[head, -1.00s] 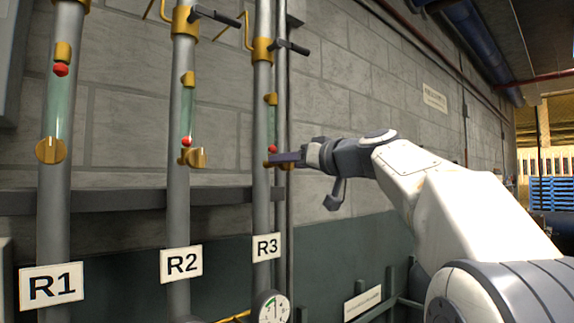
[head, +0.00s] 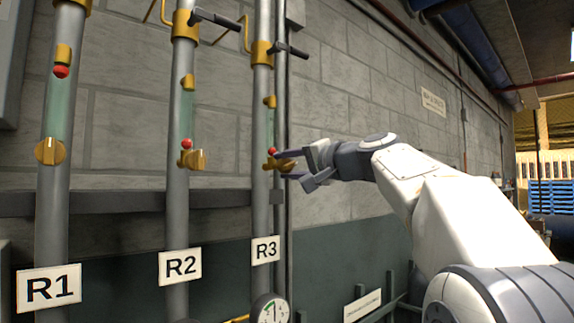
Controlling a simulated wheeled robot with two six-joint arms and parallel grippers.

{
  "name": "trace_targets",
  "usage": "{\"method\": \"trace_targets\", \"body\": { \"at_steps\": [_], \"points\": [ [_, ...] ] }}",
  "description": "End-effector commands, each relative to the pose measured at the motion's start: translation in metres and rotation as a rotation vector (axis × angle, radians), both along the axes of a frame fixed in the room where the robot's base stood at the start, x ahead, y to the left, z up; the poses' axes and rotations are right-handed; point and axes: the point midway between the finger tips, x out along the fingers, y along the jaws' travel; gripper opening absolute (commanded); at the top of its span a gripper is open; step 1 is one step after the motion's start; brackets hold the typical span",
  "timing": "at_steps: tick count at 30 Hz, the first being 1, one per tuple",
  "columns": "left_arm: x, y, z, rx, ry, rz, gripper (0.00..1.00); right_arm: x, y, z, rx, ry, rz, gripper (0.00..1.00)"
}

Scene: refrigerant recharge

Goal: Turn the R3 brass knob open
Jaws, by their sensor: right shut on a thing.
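The R3 pipe, marked by a white R3 label (head: 265,250), carries a brass knob (head: 270,165) below its sight tube (head: 270,125). A red ball (head: 272,151) sits low in that tube, just above the knob. My right gripper (head: 287,164) reaches in from the right and is shut on the R3 knob, with its purple-grey fingers at the knob's right side. The fingers hide part of the knob. My left gripper is not in view.
The R2 knob (head: 193,160) and R1 knob (head: 50,151) are on the pipes to the left. Black-handled valves (head: 290,49) stick out above. A round gauge (head: 270,308) sits below the R3 label. A block wall stands behind.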

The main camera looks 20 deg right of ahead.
Motion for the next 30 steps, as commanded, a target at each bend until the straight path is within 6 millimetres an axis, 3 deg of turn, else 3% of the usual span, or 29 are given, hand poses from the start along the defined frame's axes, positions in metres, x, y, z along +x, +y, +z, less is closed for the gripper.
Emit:
{"method": "trace_targets", "body": {
  "at_steps": [15, 30],
  "points": [
    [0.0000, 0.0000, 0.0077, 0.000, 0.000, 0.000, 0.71, 0.0002, -0.0015, -0.0010, 0.340, 0.123, -0.003, 0.00],
    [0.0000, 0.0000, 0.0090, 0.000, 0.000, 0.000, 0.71, 0.0003, -0.0016, -0.0020, 0.417, 0.151, -0.003, 0.00]
  ]
}}
